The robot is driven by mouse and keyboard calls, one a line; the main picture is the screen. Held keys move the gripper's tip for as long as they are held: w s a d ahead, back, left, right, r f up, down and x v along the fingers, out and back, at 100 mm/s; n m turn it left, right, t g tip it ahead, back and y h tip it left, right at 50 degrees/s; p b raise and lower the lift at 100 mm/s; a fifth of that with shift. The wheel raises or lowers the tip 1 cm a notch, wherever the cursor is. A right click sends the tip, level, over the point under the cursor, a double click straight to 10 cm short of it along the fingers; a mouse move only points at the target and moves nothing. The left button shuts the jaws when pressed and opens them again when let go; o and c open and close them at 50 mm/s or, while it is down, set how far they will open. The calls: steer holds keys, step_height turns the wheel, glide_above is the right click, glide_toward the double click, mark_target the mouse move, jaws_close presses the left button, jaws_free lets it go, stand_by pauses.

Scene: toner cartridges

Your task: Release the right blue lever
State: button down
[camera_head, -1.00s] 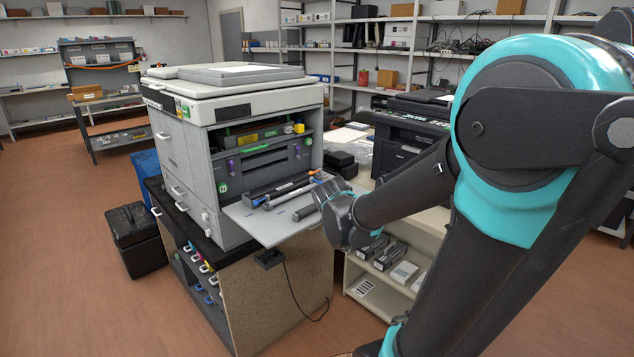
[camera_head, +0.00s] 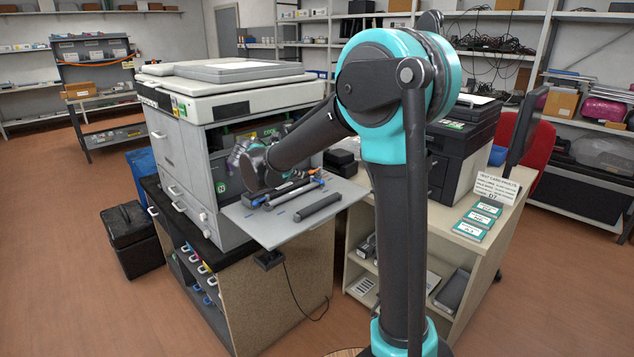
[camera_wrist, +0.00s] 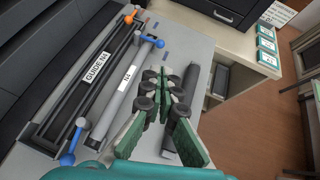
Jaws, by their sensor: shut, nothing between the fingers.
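My gripper (camera_wrist: 157,78) is shut and empty in the wrist view, above the printer's fold-down tray (camera_head: 262,224). A blue-ended lever (camera_wrist: 160,43) shows at the far end of the grey bar marked N4 (camera_wrist: 122,82), just left of and beyond my fingertips. Another blue lever (camera_wrist: 75,143) is at the near left end. An orange knob (camera_wrist: 128,19) tops the black bar marked GUIDE-N4 (camera_wrist: 97,68). My fingers are not clear there.
A dark roller (camera_head: 319,207) lies along the tray's right side, close to my fingers in the wrist view. The grey printer (camera_head: 178,155) stands behind the tray. A black machine (camera_head: 455,155) stands on the bench at right. Open floor lies left.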

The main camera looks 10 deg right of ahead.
mark_target(321, 182)
steer(key=x, duration=1.4)
steer(key=shift+d, duration=0.1)
